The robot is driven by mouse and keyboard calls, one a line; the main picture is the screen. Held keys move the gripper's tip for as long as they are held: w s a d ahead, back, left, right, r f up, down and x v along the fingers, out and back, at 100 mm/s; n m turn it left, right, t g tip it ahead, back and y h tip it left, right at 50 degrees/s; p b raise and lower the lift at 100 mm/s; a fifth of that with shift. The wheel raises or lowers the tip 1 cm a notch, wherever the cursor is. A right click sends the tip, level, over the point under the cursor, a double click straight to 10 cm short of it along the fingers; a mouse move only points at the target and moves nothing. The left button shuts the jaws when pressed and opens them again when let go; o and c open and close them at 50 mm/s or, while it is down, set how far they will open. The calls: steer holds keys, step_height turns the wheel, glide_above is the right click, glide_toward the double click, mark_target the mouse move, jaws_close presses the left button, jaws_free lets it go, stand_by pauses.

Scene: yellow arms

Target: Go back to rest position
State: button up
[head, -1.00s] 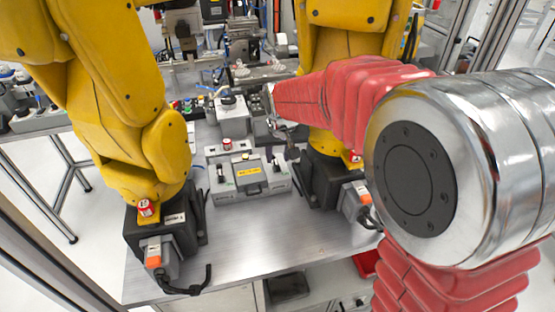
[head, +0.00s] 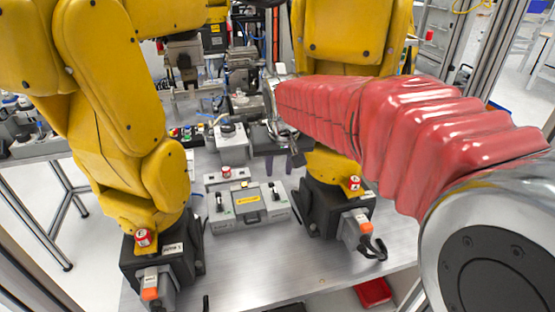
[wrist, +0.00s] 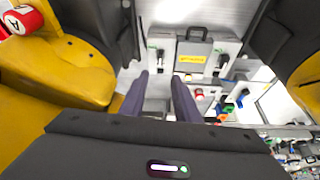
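My gripper (wrist: 156,84) shows in the wrist view with its two dark fingers apart and nothing between them. In the head view my gripper (head: 285,163) hangs above the metal table, just right of the grey control box. My red-sleeved arm reaches in from the right and hides part of the right yellow arm. The grey control box (head: 247,216) with a yellow label sits on the table between the two yellow arms; it also shows in the wrist view (wrist: 189,47).
The left yellow robot arm (head: 118,90) and the right yellow robot arm (head: 350,38) stand close on both sides on black bases. Machinery fills the back of the metal table (head: 262,268). Its front middle is bare. A red bin (head: 373,292) sits below the front edge.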

steer(key=s+d, duration=0.5)
steer(key=s, duration=0.7)
steer(key=s+d+m+t, duration=0.1)
steer(key=s+d, duration=0.5)
steer(key=s, duration=0.7)
steer(key=shift+s+d+f, duration=0.15)
steer(key=shift+f, duration=0.15)
